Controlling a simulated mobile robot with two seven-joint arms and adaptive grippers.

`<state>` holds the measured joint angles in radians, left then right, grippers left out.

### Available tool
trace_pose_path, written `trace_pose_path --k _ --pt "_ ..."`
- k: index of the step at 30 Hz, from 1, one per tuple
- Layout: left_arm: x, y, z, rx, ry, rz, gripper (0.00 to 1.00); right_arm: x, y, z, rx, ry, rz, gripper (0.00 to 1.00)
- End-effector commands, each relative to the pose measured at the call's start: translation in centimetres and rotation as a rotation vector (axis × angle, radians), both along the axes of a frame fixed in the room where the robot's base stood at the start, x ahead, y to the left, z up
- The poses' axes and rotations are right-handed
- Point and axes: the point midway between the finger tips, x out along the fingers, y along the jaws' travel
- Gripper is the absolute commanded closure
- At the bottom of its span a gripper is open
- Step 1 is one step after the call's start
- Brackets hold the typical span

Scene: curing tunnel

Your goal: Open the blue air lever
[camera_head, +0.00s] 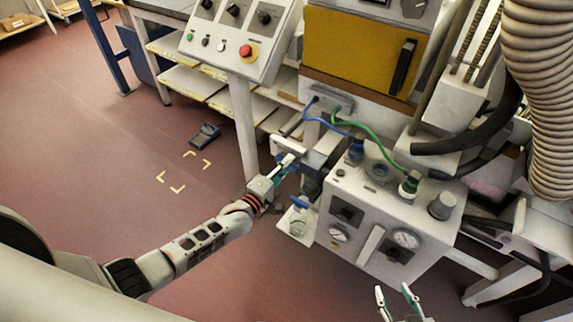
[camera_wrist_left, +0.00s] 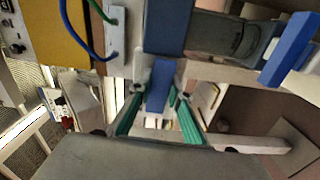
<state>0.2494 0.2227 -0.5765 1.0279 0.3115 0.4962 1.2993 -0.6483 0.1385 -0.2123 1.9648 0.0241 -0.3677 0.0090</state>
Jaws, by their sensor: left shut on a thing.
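My left gripper (camera_head: 284,166) reaches in from the left to the dark valve assembly beside the white machine box. In the left wrist view its green-padded fingers (camera_wrist_left: 160,100) are shut on a blue lever (camera_wrist_left: 160,82), which lies between them. In the head view this lever is mostly hidden by the fingers. A second blue handle (camera_head: 300,202) sits lower on the assembly; a blue handle also shows at the right of the left wrist view (camera_wrist_left: 288,48). My right gripper (camera_head: 396,297) is open and empty at the bottom edge, apart from everything.
The white box (camera_head: 362,208) carries gauges and hose fittings. A blue hose (camera_head: 325,121) and a green hose (camera_head: 362,142) run just behind the left gripper. A control panel (camera_head: 235,40) with a red button stands on a post (camera_head: 242,125). The floor at left is largely clear.

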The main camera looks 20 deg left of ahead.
Motion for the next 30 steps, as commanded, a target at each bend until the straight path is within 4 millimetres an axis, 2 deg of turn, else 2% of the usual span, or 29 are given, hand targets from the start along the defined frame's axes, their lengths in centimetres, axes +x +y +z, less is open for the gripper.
trace_pose_path --k 9,22,23,24,30 --pt "-0.08 -0.04 0.13 -0.070 0.028 -0.001 1.00 -0.16 -0.06 -0.18 -0.002 0.007 0.001 0.60" --pt "-0.09 -0.07 0.15 -0.079 0.031 -0.001 1.00 -0.06 -0.05 0.02 -0.002 0.003 0.000 0.60" --pt "-0.09 -0.06 0.14 -0.080 0.031 -0.001 0.74 -0.04 -0.05 0.07 -0.001 0.002 0.000 0.60" --pt "-0.09 -0.06 0.15 -0.079 0.031 -0.001 0.64 -0.02 -0.05 0.11 -0.001 0.001 0.000 0.60" --pt "-0.05 -0.05 0.22 -0.078 0.029 -0.001 0.64 0.04 -0.02 0.26 0.000 -0.001 0.001 0.60"
